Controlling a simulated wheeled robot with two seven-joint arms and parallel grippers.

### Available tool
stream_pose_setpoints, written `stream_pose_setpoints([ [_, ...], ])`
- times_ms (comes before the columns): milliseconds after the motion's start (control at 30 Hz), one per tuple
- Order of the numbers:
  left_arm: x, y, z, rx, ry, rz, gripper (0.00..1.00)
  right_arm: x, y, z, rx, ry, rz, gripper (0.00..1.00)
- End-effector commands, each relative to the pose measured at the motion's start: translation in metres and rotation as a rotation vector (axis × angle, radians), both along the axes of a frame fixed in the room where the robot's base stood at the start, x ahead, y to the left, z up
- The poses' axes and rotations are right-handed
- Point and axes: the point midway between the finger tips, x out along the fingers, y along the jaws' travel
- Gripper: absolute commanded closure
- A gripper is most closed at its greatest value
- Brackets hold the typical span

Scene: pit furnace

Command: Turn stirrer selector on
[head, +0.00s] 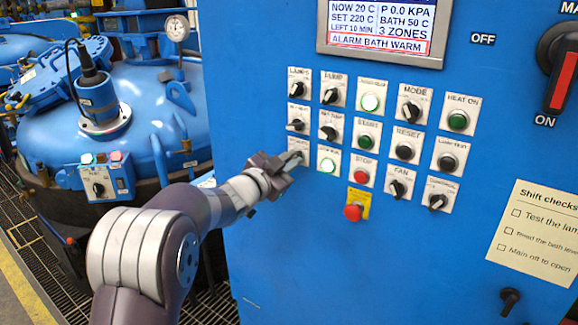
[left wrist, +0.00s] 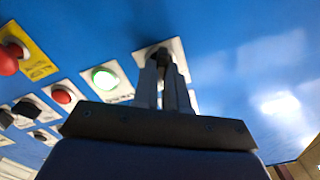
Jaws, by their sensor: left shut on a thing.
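My left gripper (head: 295,160) reaches the lower left corner of the button grid on the blue panel. Its fingers are closed around a dark selector knob, which shows in the left wrist view (left wrist: 161,54) between the fingertips. The knob sits on a pale label plate (left wrist: 178,46). My gripper covers most of that plate in the head view, and I cannot read its label or tell the knob's exact angle. My right gripper is not in view.
A lit green button (head: 327,165) is just right of my gripper, with a red stop button (head: 361,177) beyond. A red emergency knob (head: 353,211) protrudes below. Other selectors (head: 298,125) sit close above. A blue furnace vessel (head: 150,105) stands left.

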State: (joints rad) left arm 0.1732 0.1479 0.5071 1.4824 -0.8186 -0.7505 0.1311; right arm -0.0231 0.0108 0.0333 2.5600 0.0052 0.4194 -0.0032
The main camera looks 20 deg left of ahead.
Motion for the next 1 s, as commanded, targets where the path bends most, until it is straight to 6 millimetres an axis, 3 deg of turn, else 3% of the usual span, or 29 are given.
stream_pose_setpoints([
  [400, 0.0, 0.0, -0.002, 0.008, 0.001, 0.0, 1.0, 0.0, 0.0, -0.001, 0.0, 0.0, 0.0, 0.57],
  [433, 0.0, 0.0, -0.002, 0.009, 0.001, 0.0, 0.78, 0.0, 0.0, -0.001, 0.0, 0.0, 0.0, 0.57],
  [500, 0.0, 0.0, -0.002, 0.008, 0.001, 0.0, 0.62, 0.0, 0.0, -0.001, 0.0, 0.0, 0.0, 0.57],
  [833, -0.004, 0.002, -0.001, 0.006, -0.001, 0.001, 0.62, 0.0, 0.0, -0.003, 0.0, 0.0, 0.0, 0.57],
  [1000, -0.035, 0.013, -0.003, 0.007, -0.003, 0.003, 0.62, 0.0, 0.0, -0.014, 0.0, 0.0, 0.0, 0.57],
])
